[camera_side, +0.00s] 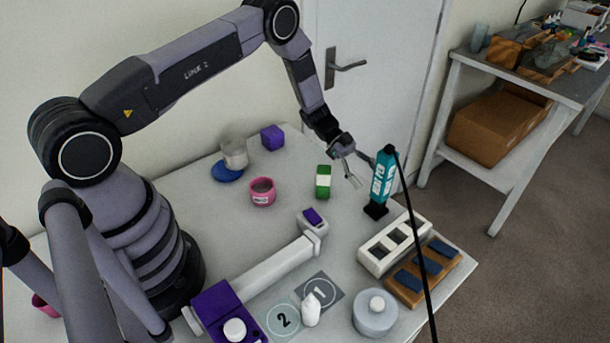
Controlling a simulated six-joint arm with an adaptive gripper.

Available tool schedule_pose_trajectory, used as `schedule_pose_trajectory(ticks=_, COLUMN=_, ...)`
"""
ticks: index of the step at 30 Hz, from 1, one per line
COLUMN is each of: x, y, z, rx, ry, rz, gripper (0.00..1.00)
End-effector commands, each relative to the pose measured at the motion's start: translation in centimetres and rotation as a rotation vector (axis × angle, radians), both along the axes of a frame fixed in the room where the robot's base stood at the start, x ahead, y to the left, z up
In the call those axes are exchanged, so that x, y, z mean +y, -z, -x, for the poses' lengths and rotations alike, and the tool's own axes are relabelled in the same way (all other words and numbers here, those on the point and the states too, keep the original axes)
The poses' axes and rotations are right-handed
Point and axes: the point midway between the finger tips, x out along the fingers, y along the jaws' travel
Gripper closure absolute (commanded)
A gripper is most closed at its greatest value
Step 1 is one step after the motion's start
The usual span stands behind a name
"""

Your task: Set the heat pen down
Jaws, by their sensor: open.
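The teal heat pen (382,182) stands upright in a small black stand (375,210) on the right side of the table. A black cable runs from its top down past the table's front edge. My gripper (357,180) is just left of the pen. Its fingers are spread apart with nothing between them, and they look clear of the pen.
A white mold (382,256) and a wooden block with dark pieces (410,290) lie in front of the pen. A green and white box (323,182) stands left of my gripper. A pink cup (262,192) and a purple cube (272,138) are farther left.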

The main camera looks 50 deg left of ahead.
Motion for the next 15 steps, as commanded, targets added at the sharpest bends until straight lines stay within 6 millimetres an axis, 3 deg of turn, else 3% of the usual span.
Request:
schedule_pose_trajectory(ticks=6, x=4.4, y=-1.8, z=0.0, rx=-0.001, ry=-0.003, rz=-0.001, gripper=0.38)
schedule_pose_trajectory(ticks=12, x=6.3, y=-2.7, z=-0.1, rx=-0.001, ry=-0.003, rz=-0.002, gripper=0.38)
schedule_pose_trajectory(ticks=15, x=6.6, y=-4.1, z=-1.2, rx=-0.038, ry=-0.041, rz=-0.030, gripper=0.38)
